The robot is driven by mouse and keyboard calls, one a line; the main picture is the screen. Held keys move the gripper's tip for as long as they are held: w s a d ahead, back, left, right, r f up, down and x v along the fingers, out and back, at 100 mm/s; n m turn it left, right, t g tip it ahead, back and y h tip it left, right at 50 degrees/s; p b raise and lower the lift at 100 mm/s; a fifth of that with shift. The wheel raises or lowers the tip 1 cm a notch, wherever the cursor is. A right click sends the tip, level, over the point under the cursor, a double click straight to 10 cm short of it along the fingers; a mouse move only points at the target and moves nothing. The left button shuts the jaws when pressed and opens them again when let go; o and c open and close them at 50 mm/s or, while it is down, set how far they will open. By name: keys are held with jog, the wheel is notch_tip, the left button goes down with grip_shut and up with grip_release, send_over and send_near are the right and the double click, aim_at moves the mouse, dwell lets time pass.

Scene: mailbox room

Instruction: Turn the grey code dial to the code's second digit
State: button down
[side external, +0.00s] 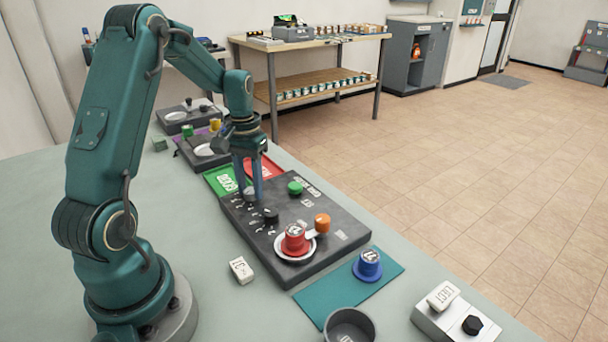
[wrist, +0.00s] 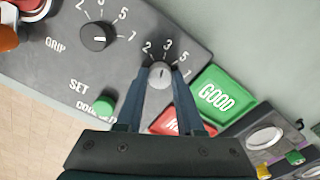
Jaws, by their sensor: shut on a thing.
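The grey code dial (wrist: 160,75) sits on the dark control panel (wrist: 175,30), with the printed digits 2, 3, 5 and 1 around its far side. My gripper (wrist: 161,71) is shut on the dial, one finger on each side of it. A small dark mark on the dial's top points roughly toward the 3, but it is too small to be sure. In the side view my gripper (side external: 249,190) reaches down to the panel's left end, and its fingers partly hide the dial. The code itself is not readable.
A black dial (wrist: 99,36) labelled GRIP and a green button (wrist: 104,105) labelled SET are nearby. A green GOOD pad (wrist: 215,95) and red pad (side external: 264,168) lie beside the panel.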

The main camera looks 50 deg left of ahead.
aim_at(250, 190)
jog(key=shift+m, duration=0.3)
jog(key=c, duration=0.5)
grip_release()
jog(key=shift+r, duration=0.15)
jog(key=shift+r, duration=2.45)
